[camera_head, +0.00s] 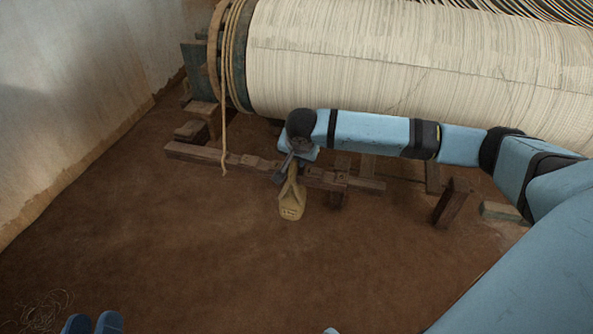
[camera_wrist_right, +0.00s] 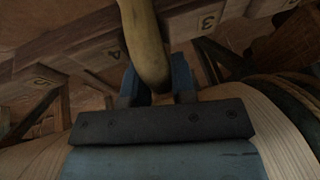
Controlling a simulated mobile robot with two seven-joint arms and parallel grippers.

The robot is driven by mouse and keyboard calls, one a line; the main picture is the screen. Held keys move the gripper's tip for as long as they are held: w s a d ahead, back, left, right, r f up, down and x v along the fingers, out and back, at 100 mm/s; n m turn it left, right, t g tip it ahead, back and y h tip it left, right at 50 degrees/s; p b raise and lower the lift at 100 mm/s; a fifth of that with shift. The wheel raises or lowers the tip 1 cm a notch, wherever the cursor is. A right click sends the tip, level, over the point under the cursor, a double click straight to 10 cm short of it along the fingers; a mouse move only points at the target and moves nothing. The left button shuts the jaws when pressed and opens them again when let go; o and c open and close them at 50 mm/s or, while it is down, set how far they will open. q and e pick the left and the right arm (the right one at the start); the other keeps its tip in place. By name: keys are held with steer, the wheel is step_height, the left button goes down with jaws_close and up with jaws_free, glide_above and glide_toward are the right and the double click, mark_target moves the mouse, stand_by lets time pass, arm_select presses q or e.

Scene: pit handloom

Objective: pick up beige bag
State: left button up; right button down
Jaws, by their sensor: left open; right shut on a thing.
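My right gripper is shut on the bag's top strap. In the right wrist view, the strap (camera_wrist_right: 146,42) lies between the fingers of my right gripper (camera_wrist_right: 160,84). I cannot tell whether the bag's bottom touches the floor.
A large roller of pale yarn (camera_head: 400,60) spans the back, with a rope (camera_head: 225,125) hanging at its left end. Low wooden beams (camera_head: 215,157) and a short post (camera_head: 452,202) stand below it. A plaster wall (camera_head: 70,90) is at left.

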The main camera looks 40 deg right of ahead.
steer(key=shift+r+p, duration=0.3)
steer(key=shift+r, duration=0.3)
steer(key=shift+r+p, duration=0.7)
steer(key=shift+r, duration=0.55)
steer(key=shift+s+a, duration=0.15)
steer(key=shift+s, duration=0.3)
arm_select(q)
step_height(320, 180, up, 4)
steer(key=r+t+p, duration=0.1)
steer(key=t+p, duration=0.1)
step_height(320, 180, down, 8)
steer(key=a+g+y+p, duration=0.2)
steer(key=g, duration=0.1)
steer(key=shift+s+a+r+y+p, duration=0.15)
steer(key=shift+a+y+p, duration=0.15)
steer(key=shift+a+y, duration=0.1)
arm_select(e)
steer(key=s+a, duration=0.3)
steer(key=s, duration=0.4)
steer(key=s+a, duration=0.4)
steer(key=s, duration=0.4)
steer(key=shift+s, duration=0.2)
steer(key=shift+f, duration=0.1)
